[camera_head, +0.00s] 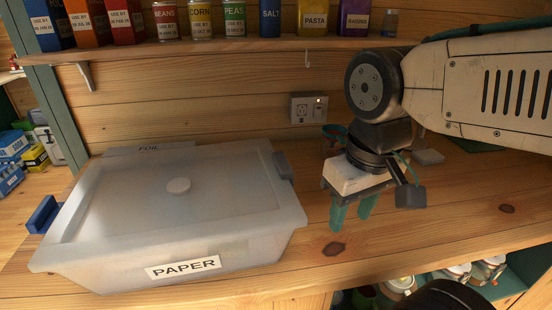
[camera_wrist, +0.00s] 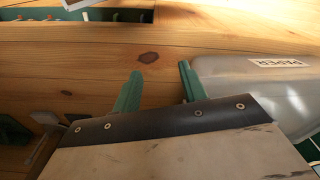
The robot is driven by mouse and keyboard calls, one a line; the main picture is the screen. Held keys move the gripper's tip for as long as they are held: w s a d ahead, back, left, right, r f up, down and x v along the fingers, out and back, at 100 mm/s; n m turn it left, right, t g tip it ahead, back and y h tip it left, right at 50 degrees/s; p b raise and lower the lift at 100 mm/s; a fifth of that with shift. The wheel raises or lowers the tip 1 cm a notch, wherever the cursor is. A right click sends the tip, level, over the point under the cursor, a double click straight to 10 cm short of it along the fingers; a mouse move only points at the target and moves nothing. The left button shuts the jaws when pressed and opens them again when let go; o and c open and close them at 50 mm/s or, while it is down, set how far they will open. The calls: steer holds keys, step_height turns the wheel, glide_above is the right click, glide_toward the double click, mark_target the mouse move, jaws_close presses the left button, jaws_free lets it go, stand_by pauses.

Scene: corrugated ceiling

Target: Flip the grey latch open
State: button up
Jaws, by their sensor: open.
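A translucent lidded box (camera_head: 110,258) labelled PAPER sits on the wooden counter at left in the head view. A grey latch (camera_head: 284,165) is on its right side, near the lid's back right corner. A blue latch (camera_head: 44,214) is on its left side. My gripper (camera_head: 352,218) is open and empty, with teal fingers pointing down over the counter, right of the box and apart from the grey latch. In the wrist view my gripper (camera_wrist: 160,80) shows both fingers spread, with the box (camera_wrist: 225,75) beyond the right finger. I cannot make out the grey latch there.
A shelf (camera_head: 230,47) with cans and cartons runs above the counter. A wall socket (camera_head: 309,108) is behind.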

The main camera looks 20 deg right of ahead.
steer(key=w, duration=0.1)
steer(key=w+a, duration=0.1)
steer(key=w+a+n, duration=0.1)
steer(key=shift+r+g, duration=0.25)
steer(key=shift+g, duration=0.15)
jaws_close()
steer(key=w+a+r+n+h, duration=0.1)
steer(key=w+a+r+n, duration=0.3)
steer(key=w+n, duration=0.3)
steer(key=w+a+r+n+h, duration=0.1)
steer(key=w+a+r+n, duration=0.4)
steer(key=w, duration=0.7)
steer(key=a+n, duration=0.1)
steer(key=n, duration=0.1)
steer(key=shift+a+n+g+h, duration=0.15)
steer(key=shift+n+g+h, duration=0.15)
steer(key=shift+n+h, duration=0.1)
